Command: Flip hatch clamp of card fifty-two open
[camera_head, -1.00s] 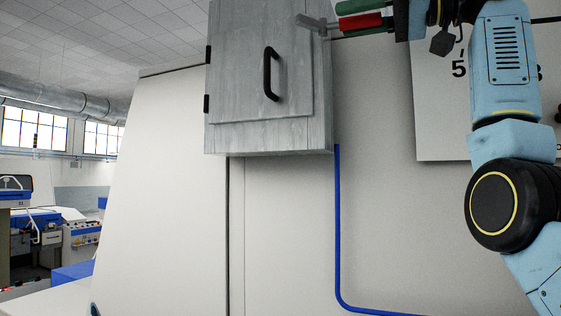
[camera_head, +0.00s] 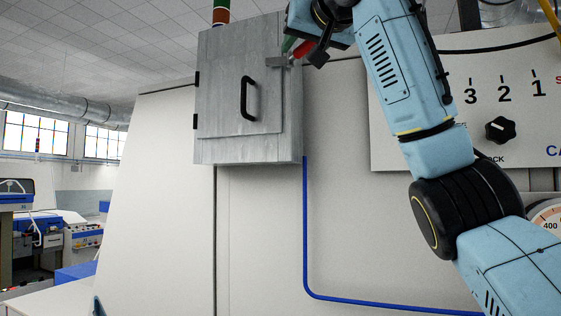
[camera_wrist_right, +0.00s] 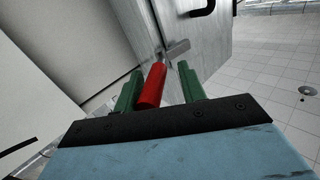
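The hatch is a grey metal box door (camera_head: 222,90) with a black bar handle, and it is shut. Its clamp (camera_head: 278,62) is a small metal lever across the door's right edge, with a red grip (camera_head: 302,49). My right gripper (camera_head: 300,43) is at the clamp, partly hidden by its own wrist in the head view. In the right wrist view, the clamp's red grip (camera_wrist_right: 151,86) lies between the green fingers (camera_wrist_right: 160,88), close to the left one, with a gap to the right one. The metal lever (camera_wrist_right: 177,50) still crosses the door edge. My left gripper is not in view.
A dial panel (camera_head: 470,110) with a black knob (camera_head: 500,130) is on the right, behind my right arm. A blue pipe (camera_head: 305,230) runs down from the box. Pale machine panels fill the middle. Other machines (camera_head: 80,235) stand far left.

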